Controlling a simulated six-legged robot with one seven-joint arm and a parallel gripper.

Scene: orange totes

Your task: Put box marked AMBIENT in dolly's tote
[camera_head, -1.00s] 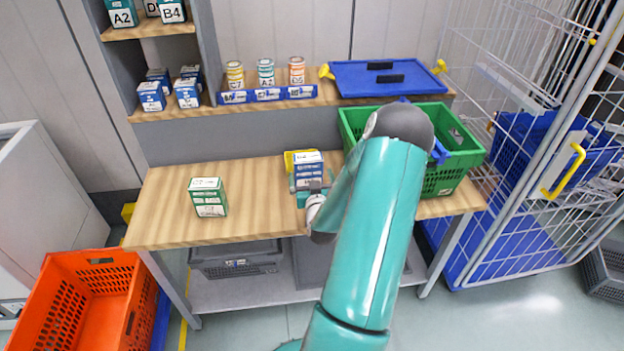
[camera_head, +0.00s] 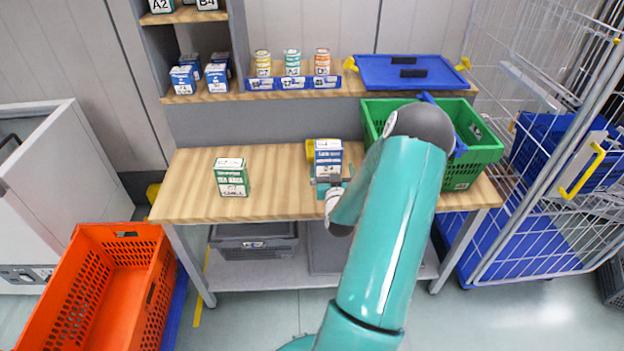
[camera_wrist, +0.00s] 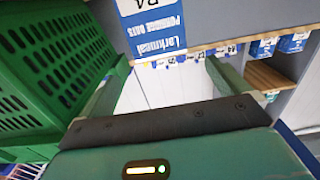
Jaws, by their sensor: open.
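A white-and-blue box (camera_head: 328,158) stands on the wooden workbench (camera_head: 280,200), just beyond my gripper (camera_head: 329,186). In the wrist view the box (camera_wrist: 152,28) shows upside-down porridge oats lettering, ahead of and between the parted fingers of my gripper (camera_wrist: 168,68); I cannot tell whether they touch it. A green-and-white box (camera_head: 231,178) stands upright to the left on the bench. No AMBIENT mark is readable on either box. An orange tote (camera_head: 152,262) sits on the floor at lower left, with a blue base, perhaps the dolly, showing beside it. It looks empty.
A green crate (camera_head: 482,158) stands at the bench's right end, close beside my arm. A yellow item (camera_head: 311,150) is behind the blue box. The shelf above holds cans (camera_head: 292,62), small boxes and a blue lid (camera_head: 415,72). A wire cage (camera_head: 540,235) stands at right.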

